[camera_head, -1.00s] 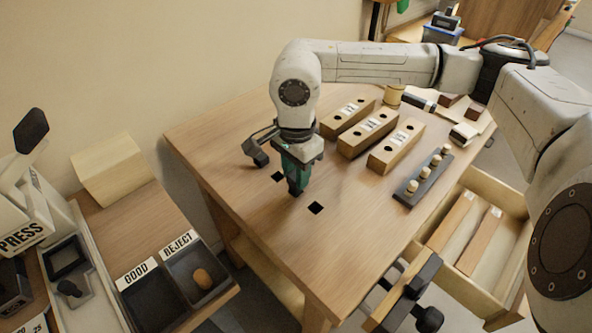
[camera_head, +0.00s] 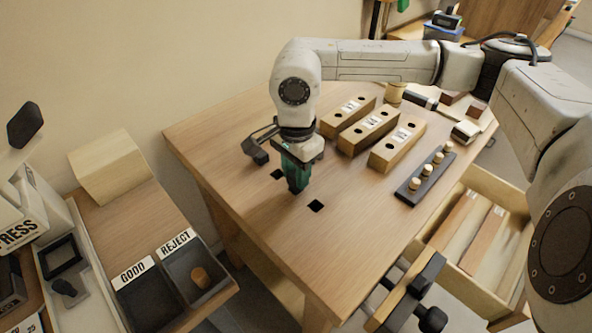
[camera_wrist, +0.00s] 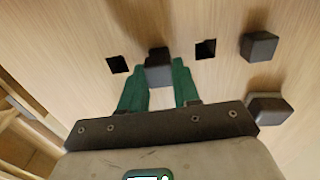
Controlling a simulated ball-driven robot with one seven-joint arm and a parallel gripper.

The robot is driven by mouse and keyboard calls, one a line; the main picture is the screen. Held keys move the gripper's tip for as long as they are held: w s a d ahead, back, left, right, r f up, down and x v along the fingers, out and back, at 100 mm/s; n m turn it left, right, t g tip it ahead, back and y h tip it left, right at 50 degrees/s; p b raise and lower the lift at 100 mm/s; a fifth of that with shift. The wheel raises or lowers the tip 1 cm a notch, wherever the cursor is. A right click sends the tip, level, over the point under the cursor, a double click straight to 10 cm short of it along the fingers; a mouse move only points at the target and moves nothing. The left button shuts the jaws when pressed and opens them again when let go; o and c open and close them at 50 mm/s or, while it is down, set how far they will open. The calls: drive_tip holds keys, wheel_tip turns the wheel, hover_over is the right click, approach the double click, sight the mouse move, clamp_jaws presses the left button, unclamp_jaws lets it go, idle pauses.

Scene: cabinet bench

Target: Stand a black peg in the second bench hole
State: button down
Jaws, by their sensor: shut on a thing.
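My gripper (camera_head: 297,188) points straight down at the wooden bench (camera_head: 250,215), between two square holes. In the wrist view its green fingers (camera_wrist: 160,88) are shut on a black peg (camera_wrist: 160,66). The peg's lower end is hidden, so I cannot tell how deep it sits in a hole. One open hole (camera_head: 316,207) is nearer the front; it also shows in the wrist view (camera_wrist: 118,64). The other open hole (camera_head: 277,175) is behind the gripper; it also shows in the wrist view (camera_wrist: 205,48). A black block (camera_wrist: 259,46) stands beyond it in the same row.
A dark clamp-like fitting (camera_head: 257,152) is at the bench's left edge. Several wooden blocks with holes (camera_head: 398,146) and a dark rack of light pegs (camera_head: 425,175) lie to the right. An open drawer (camera_head: 478,225) juts out at the right.

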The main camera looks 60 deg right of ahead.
drive_tip(key=shift+f+b, duration=1.15)
drive_tip(key=shift+b, duration=0.8)
idle(0.9)
drive_tip(key=c, duration=0.6)
unclamp_jaws()
drive_tip(key=shift+r+p, duration=1.5)
drive_tip(key=shift+r, duration=2.05)
